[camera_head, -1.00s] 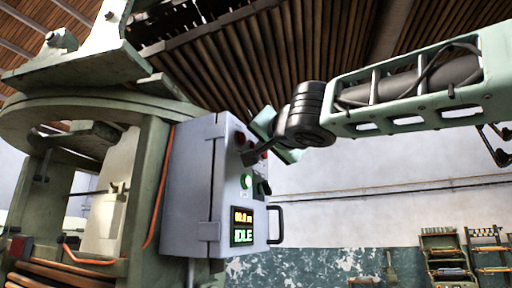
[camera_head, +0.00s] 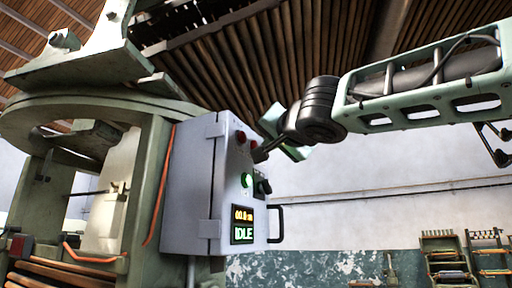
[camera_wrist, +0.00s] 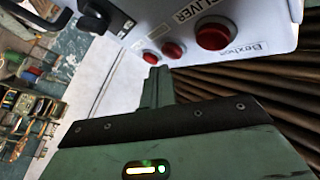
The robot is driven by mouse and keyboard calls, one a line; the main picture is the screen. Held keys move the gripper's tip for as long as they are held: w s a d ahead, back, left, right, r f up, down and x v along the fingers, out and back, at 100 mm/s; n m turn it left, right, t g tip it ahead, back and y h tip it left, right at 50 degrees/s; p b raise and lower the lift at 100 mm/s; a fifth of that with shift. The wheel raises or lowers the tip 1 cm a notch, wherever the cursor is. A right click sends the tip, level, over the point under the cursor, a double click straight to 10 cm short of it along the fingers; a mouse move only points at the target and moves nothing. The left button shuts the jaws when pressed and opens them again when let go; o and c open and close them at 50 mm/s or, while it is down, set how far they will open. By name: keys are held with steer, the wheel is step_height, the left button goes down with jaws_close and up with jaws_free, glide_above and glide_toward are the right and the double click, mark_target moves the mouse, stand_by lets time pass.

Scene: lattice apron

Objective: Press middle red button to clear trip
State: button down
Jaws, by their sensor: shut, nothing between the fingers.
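A grey control box (camera_head: 190,190) carries a row of red buttons on its front. In the head view the nearest red button (camera_head: 241,137) and the middle red button (camera_head: 254,144) show; the far one is hidden behind my gripper. In the wrist view the middle red button (camera_wrist: 172,50) sits between a large-looking red button (camera_wrist: 213,35) and a smaller-looking one (camera_wrist: 151,57). My gripper (camera_head: 259,157) is shut and empty, its tip just off the panel and below the middle button in the head view. In the wrist view its fingers (camera_wrist: 157,82) point toward the smaller-looking and middle buttons, apparently without contact.
A large green machine frame (camera_head: 150,190) stands left. Open air lies right of the box.

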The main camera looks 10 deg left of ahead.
steer(key=shift+s+d+b, duration=0.2)
steer(key=shift+s+d, duration=0.1)
steer(key=shift+d, duration=0.5)
steer(key=shift+s+d+b, duration=0.25)
steer(key=shift+s+d, duration=0.05)
steer(key=shift+d, duration=0.5)
steer(key=shift+s+d+b, duration=0.2)
steer(key=shift+s+d, duration=0.1)
steer(key=shift+d, duration=0.5)
steer(key=s+f+n+g+h+b, duration=0.2)
steer(key=s+f+g, duration=0.15)
steer(key=f, duration=1.55)
steer(key=s+f+n+g+h+b, duration=0.1)
steer(key=s+f+n+g+h, duration=0.3)
steer(key=f, duration=1.4)
steer(key=s+d+f+n+g+b, duration=0.1)
steer(key=s+d+f+g, duration=0.4)
steer(key=s+f, duration=0.5)
steer(key=s+d+f+n+g+h+b, duration=0.1)
steer(key=s+d+f+n+g, duration=0.2)
steer(key=s+f, duration=0.8)
steer(key=d+f+g, duration=0.2)
steer(key=d+f, duration=0.2)
steer(key=f, duration=0.2)
steer(key=shift+s+f+h, duration=0.2)
steer(key=shift+f+h, duration=0.1)
steer(key=shift+f, duration=0.1)
